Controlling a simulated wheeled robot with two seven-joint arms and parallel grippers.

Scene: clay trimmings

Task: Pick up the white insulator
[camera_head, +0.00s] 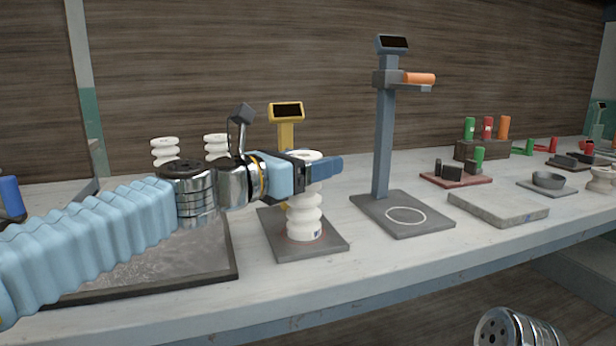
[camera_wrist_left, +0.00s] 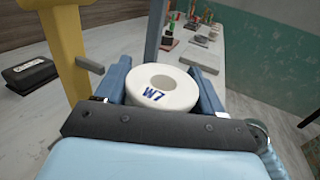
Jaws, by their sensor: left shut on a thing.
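The white ribbed insulator (camera_head: 304,222) stands upright on a dark square plate (camera_head: 272,246) at the foot of a yellow post with a display. In the left wrist view its round top (camera_wrist_left: 163,88), with a centre hole and the blue mark "W7", sits between the fingers. My left gripper (camera_head: 318,168) is shut on the insulator near its top. The fingers hide part of its upper body. I cannot tell whether its base still touches the plate. My right gripper is not in view; a metal part of my right arm shows at the bottom right.
More white insulators (camera_head: 165,150) stand behind my left arm on a dark tray (camera_head: 200,265). A blue-grey post (camera_head: 383,140) with an orange cylinder stands right of the plate. A grey slab (camera_head: 497,207) and a red-brown tray (camera_head: 436,179) lie farther right. The front table strip is clear.

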